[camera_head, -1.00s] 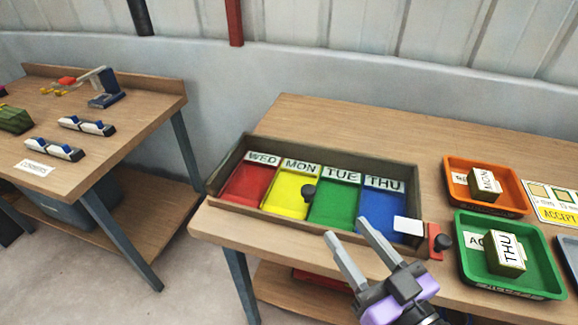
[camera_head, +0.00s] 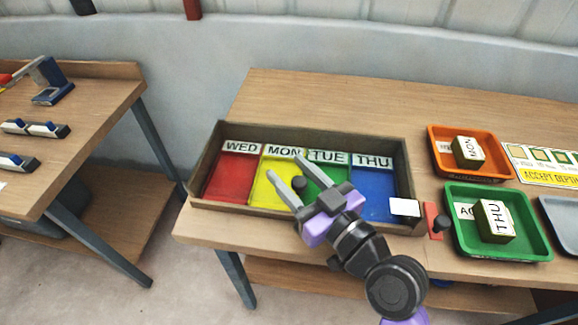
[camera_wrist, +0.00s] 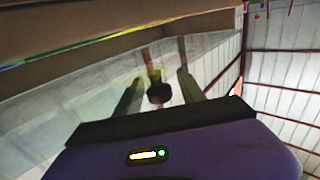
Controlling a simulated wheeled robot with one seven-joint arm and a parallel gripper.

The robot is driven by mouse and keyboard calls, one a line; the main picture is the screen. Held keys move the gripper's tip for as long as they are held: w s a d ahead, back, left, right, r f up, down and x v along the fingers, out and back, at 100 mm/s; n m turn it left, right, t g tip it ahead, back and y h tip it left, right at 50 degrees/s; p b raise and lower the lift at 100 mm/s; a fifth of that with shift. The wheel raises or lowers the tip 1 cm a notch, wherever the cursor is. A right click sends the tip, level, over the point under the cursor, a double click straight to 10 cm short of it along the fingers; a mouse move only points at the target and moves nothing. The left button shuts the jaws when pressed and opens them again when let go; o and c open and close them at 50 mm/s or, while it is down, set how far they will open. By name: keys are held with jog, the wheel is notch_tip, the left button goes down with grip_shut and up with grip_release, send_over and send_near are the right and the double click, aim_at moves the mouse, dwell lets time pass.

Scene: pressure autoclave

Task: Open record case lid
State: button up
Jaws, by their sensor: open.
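The record case (camera_head: 205,160) is a shallow dark wooden box on the table, with red, yellow, green and blue sections labelled WED, MON, TUE and THU. A round black knob (camera_head: 300,184) shows over the middle of the case, near the yellow-green border. A lid panel cannot be made out clearly; the coloured sections show through. My gripper (camera_head: 286,167) is open, its two pale fingers over the yellow and green sections, one on each side of the knob in the picture. In the wrist view the black knob (camera_wrist: 159,93) appears between the open fingers; contact cannot be told.
A red plate with a black knob (camera_head: 438,222) sits at the case's right front corner, beside a white card (camera_head: 404,207). Right of it stand an orange tray (camera_head: 433,157) with a MON block and a green tray (camera_head: 541,246) with a THU block. Another table (camera_head: 90,115) stands left.

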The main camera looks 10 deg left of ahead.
jog(key=shift+w+a, duration=0.25)
jog(key=shift+a, duration=0.05)
grip_shut()
dwell(1.3)
